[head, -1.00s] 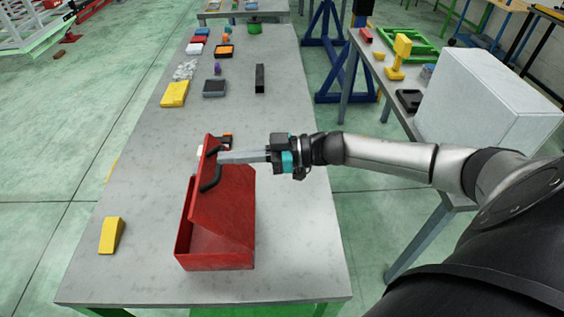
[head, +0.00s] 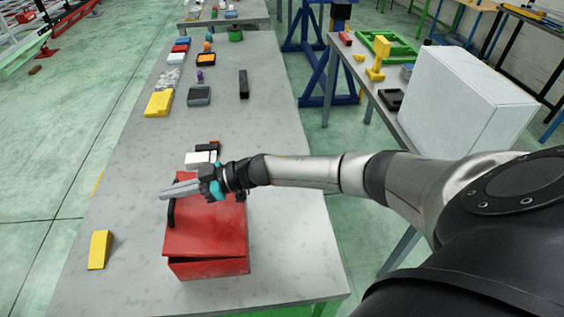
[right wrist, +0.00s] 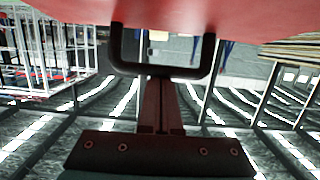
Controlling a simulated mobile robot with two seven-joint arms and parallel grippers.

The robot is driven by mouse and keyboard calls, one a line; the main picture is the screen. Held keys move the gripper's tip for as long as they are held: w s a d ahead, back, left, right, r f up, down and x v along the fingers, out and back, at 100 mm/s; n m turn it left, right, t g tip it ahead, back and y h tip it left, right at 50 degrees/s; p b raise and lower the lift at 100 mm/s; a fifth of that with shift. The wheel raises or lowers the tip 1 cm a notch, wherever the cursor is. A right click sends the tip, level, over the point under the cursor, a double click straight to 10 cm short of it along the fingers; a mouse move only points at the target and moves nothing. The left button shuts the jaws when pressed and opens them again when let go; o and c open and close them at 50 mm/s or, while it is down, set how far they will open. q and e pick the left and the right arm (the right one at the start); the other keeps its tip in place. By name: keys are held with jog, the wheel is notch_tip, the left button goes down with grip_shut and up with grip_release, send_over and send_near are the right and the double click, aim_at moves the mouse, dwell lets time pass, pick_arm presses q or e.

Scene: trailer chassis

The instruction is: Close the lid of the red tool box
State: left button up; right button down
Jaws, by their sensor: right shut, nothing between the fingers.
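The red tool box (head: 210,268) stands near the front of the grey table. Its lid (head: 205,232) lies over the box, low and near the rim; a dark line shows between lid and box at the front. I cannot tell whether it is fully seated. The lid's black handle (head: 171,214) is at the left edge, and it shows large in the right wrist view (right wrist: 160,70) below the red lid. My right gripper (head: 168,192) is shut and empty at the lid's far left corner, by the handle; contact is unclear. My left gripper is out of view.
A yellow wedge (head: 99,250) lies left of the box. A white block (head: 200,158) lies just behind it. Farther back are a yellow case (head: 158,103), a grey tray (head: 199,96) and a black block (head: 243,84). The table right of the box is clear.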

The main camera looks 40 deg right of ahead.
jog(key=shift+w+a+f, duration=0.1)
jog(key=shift+a+f, duration=0.15)
jog(key=shift+f, duration=0.2)
jog(key=shift+w+a+f, duration=0.1)
jog(key=shift+a+f, duration=0.1)
jog(key=shift+f, duration=0.25)
